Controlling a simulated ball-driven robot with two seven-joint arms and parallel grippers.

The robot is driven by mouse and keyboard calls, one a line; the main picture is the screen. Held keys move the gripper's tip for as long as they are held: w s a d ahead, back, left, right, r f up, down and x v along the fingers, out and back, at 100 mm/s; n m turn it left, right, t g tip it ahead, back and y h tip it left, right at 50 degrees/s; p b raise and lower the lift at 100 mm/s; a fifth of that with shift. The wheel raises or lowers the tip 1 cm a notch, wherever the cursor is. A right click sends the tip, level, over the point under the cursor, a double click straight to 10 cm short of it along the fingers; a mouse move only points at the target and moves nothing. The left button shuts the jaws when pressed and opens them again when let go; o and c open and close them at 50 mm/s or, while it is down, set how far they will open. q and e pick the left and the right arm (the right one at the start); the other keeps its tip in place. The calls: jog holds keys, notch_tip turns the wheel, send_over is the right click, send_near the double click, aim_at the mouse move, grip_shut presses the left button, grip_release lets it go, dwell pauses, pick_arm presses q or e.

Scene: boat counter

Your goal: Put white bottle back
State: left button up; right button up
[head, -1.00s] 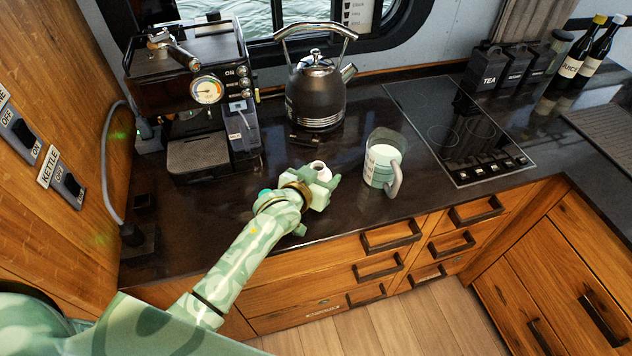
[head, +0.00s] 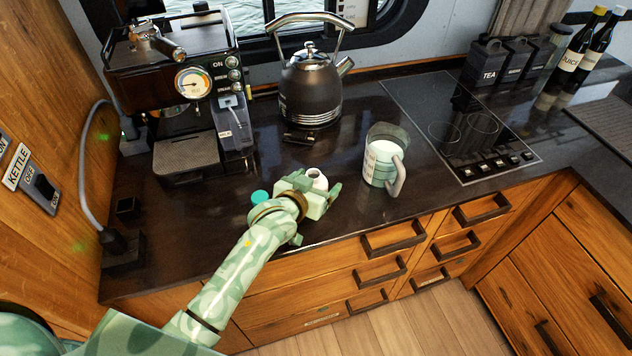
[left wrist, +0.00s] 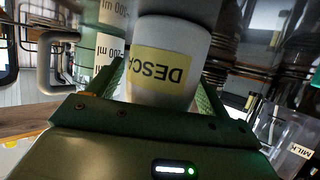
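The white bottle (head: 317,178) stands about upright at the front part of the dark counter, its open neck on top. My left gripper (head: 318,197) has its fingers on both sides of it and looks shut on it. In the left wrist view the bottle (left wrist: 168,62) sits between the green fingers, its yellow label reading "DESCA" upside down. I cannot tell whether its base touches the counter. A round teal thing (head: 260,196), perhaps a cap, shows just left of the gripper. My right gripper is not in view.
A measuring jug (head: 384,160) with pale liquid stands close on the right. The kettle (head: 310,90) is behind, the coffee machine (head: 180,95) at back left, the hob (head: 460,125) to the right.

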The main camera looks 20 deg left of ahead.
pick_arm(q)
jog(key=shift+r, duration=0.15)
jog(key=p+v, duration=0.2)
jog(key=v, duration=0.9)
jog(key=shift+r+p, duration=0.1)
jog(key=shift+p, duration=0.3)
jog(key=shift+s+a+r, duration=0.1)
jog(key=shift+s+r, duration=0.05)
jog(key=shift+s, duration=0.35)
